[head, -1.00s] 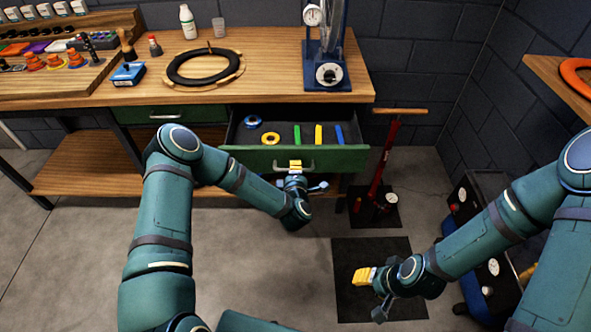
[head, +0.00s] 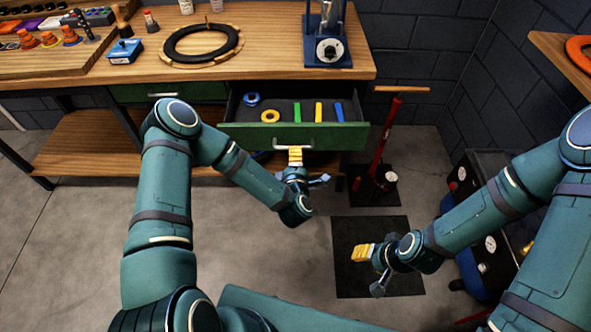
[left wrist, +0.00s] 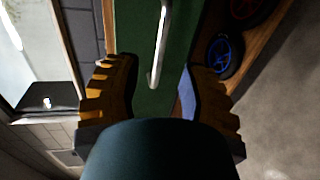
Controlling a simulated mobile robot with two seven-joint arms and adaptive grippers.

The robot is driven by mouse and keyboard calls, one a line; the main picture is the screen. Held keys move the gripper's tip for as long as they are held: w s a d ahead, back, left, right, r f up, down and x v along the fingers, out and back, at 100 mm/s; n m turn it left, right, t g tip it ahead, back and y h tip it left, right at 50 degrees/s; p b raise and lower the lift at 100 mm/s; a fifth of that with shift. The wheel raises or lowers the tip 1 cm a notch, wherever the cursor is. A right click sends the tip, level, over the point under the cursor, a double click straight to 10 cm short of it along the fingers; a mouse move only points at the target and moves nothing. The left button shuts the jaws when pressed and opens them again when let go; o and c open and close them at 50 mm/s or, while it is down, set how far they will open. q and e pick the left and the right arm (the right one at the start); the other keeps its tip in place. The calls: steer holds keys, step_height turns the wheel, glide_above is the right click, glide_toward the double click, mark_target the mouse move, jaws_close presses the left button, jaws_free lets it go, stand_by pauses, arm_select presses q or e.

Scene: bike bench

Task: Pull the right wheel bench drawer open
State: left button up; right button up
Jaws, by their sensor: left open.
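The right drawer (head: 240,136) has a green front and stands pulled out from under the bench, its inside showing. Its pale bar handle (head: 280,147) is on the front. My left gripper (head: 295,157) is just in front of the handle, fingers apart. In the left wrist view the handle (left wrist: 161,45) lies ahead of the gap between the open yellow fingers (left wrist: 160,95), with nothing gripped. My right gripper (head: 363,253) hangs low over the dark floor mat; whether its fingers are apart cannot be told.
The drawer holds rings and coloured strips (head: 318,112). The left drawer (head: 150,92) is shut. A wheel rim with tyre (head: 202,43) lies on the bench (head: 290,66). A red floor pump (head: 385,150) stands right of the drawer. Open floor lies in front.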

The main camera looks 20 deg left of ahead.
arm_select(q)
steer(key=v, duration=0.5)
steer(key=shift+s+d+r, duration=0.1)
steer(key=shift+s+d, duration=0.05)
steer(key=shift+s, duration=0.2)
steer(key=s+d+f+m+g+h, duration=0.5)
steer(key=d+m+h, duration=0.15)
steer(key=m, duration=0.55)
steer(key=s+a+f+m+g+h, duration=0.1)
steer(key=s+a+m+g, duration=0.1)
steer(key=s+m+g, duration=0.5)
steer(key=s+g, duration=0.1)
steer(key=s, duration=0.4)
steer(key=shift+m, duration=0.3)
